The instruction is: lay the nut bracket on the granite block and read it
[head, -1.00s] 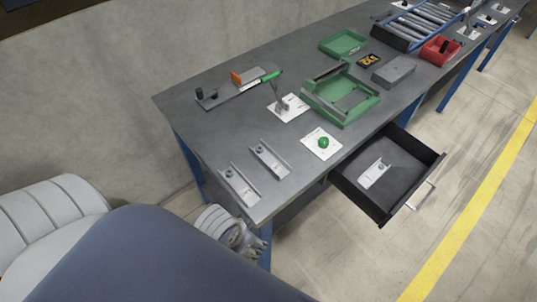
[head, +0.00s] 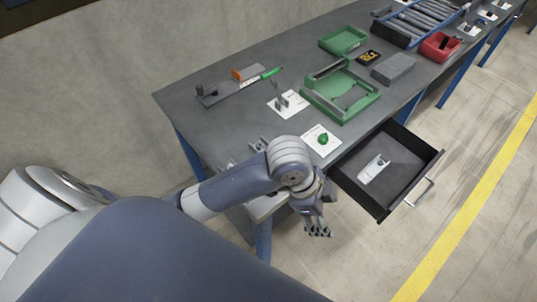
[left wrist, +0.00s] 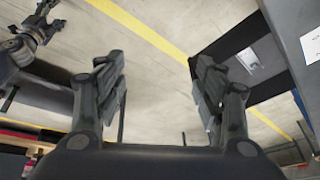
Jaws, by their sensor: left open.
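A light metal bracket (head: 374,169) with a small round fitting lies in the open drawer; it also shows in the left wrist view (left wrist: 249,61). Two similar brackets lie at the bench's near end, now mostly behind my left arm; part of one (head: 258,144) still shows. The grey granite block (head: 393,69) lies bare on the bench. My left gripper (head: 318,230) is open and empty, left of the drawer and beyond the bench's front edge. In the left wrist view its fingers (left wrist: 160,88) are apart over the floor. My right gripper (left wrist: 38,22) appears at that view's upper left, its jaws unclear.
The open black drawer (head: 432,163) juts out from the bench (head: 225,92). A green fixture (head: 318,104), a green tray (head: 343,32), a black piece with yellow marks (head: 369,58) and a red bin (head: 440,46) stand on the bench. Open floor lies to the right.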

